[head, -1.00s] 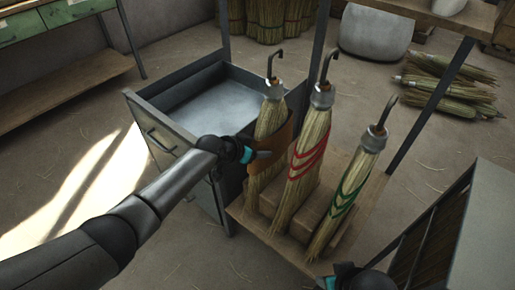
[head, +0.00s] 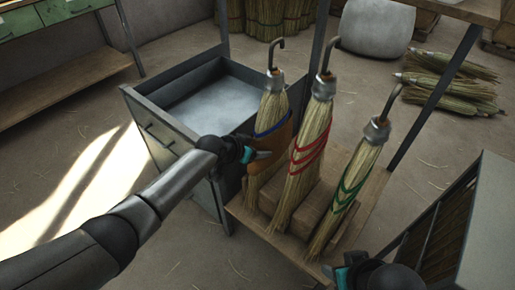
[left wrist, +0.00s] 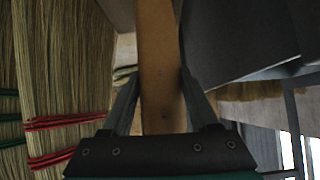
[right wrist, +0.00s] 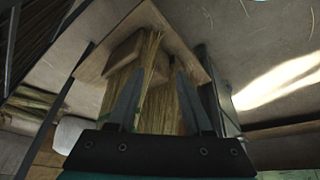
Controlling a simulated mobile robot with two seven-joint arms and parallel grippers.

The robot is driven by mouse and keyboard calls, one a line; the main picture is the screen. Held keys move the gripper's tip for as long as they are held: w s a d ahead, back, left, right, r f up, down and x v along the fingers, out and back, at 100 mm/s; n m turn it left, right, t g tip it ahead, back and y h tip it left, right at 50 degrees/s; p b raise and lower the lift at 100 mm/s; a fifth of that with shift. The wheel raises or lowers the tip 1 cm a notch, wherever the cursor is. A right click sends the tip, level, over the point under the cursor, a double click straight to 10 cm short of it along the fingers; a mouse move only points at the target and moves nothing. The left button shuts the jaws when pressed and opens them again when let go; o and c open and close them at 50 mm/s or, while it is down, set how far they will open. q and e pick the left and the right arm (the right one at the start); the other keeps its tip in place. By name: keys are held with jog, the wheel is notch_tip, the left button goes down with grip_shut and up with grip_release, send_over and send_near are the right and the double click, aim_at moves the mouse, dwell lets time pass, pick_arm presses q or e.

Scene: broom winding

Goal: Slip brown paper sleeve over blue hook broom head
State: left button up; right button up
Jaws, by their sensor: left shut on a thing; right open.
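The blue-bound broom (head: 272,106) is the leftmost of three brooms standing hook-up on a wooden stand (head: 243,212). Its dark hook points up and a blue binding line shows around its bristles. The brown paper sleeve (head: 268,142) is around this broom, just below the blue line; bristles show above and below it. My left gripper (head: 262,154) is shut on the sleeve's left side; the left wrist view shows the sleeve (left wrist: 158,70) between the fingers. My right gripper (head: 328,272) is open and empty near the stand's front edge; it also shows in the right wrist view (right wrist: 157,85).
The red-bound broom (head: 314,125) stands close beside the sleeve, and the green-bound broom (head: 362,165) is further right. A metal drawer cabinet (head: 160,125) is just left of the stand. A slatted grey cabinet (head: 485,230) is at right. Broom bundles (head: 450,80) lie on the floor behind.

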pick_arm(q)
jog(key=shift+f+b, duration=0.35)
jog(key=shift+f, duration=0.1)
pick_arm(e)
jog(key=shift+s+r, duration=0.2)
jog(key=shift+r, duration=0.4)
pick_arm(q)
jog(key=shift+f, duration=0.25)
pick_arm(e)
jog(key=shift+f, duration=0.2)
pick_arm(q)
jog(key=o, duration=1.2)
jog(key=shift+c, duration=0.2)
pick_arm(e)
jog(key=shift+w, duration=0.1)
